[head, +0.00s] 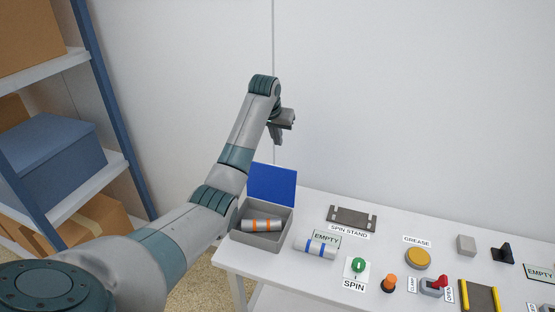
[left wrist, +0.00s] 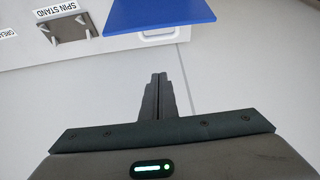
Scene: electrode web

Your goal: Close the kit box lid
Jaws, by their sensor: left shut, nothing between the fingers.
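The kit box is a grey open box (head: 267,243) at the left end of the white table. Its blue lid (head: 272,185) stands raised at the back of the box. A roll with orange bands (head: 262,225) lies inside. My left gripper (head: 279,139) is shut and empty, up in the air above and behind the raised lid, near the wall. In the left wrist view the shut fingers (left wrist: 159,82) point toward the blue lid (left wrist: 160,13), apart from it. My right gripper is not in view.
On the table are a spin stand (head: 352,217), a blue-banded roll (head: 320,248), a green spin knob (head: 358,265), a yellow grease button (head: 418,258) and an orange button (head: 388,284). A shelf with boxes (head: 52,152) stands at the left. The wall is behind the table.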

